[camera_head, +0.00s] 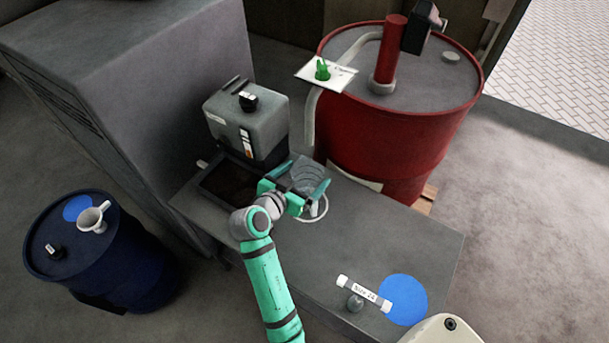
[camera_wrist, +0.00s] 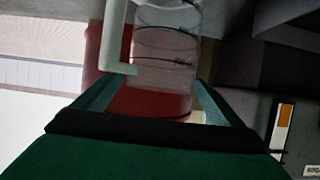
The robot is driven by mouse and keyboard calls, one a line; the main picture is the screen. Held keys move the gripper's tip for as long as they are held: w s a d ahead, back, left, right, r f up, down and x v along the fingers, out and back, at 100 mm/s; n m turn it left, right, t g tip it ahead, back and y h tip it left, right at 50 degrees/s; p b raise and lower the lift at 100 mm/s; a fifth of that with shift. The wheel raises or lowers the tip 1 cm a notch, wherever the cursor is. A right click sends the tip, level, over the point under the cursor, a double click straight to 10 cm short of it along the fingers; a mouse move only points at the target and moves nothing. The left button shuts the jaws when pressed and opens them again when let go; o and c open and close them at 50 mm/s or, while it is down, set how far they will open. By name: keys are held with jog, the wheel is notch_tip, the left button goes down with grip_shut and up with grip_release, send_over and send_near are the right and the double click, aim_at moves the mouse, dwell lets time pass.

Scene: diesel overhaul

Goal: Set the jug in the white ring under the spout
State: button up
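The clear graduated jug (camera_head: 309,172) is between the fingers of my gripper (camera_head: 291,190), which looks shut on it.
The red drum (camera_head: 375,145) with a green handle (camera_head: 322,69) on a white card stands behind the bench (camera_head: 385,235). A grey box (camera_head: 246,120) is left of the jug. A labelled bar (camera_head: 364,294) lies near a blue disc (camera_head: 404,299). A blue drum (camera_head: 125,260) carries a white cup (camera_head: 94,217).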

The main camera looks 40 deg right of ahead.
jog(key=v, duration=1.2)
jog(key=s+a+f+n+t+y, duration=0.8)
jog(key=a+f+n, duration=0.3)
jog(key=a+f, duration=0.3)
jog(key=s+a+r+n+t+y, duration=0.1)
jog(key=s+a+r+y, duration=0.1)
jog(key=s, duration=0.7)
jog(key=s+a+r+n+t+y, duration=0.1)
jog(key=s+a+r, duration=0.4)
jog(key=s, duration=0.5)
jog(key=shift+a+r+n+y, duration=0.3)
jog(key=shift+r+y, duration=0.1)
jog(key=shift+y, duration=0.4)
jog(key=shift+c, duration=0.6)
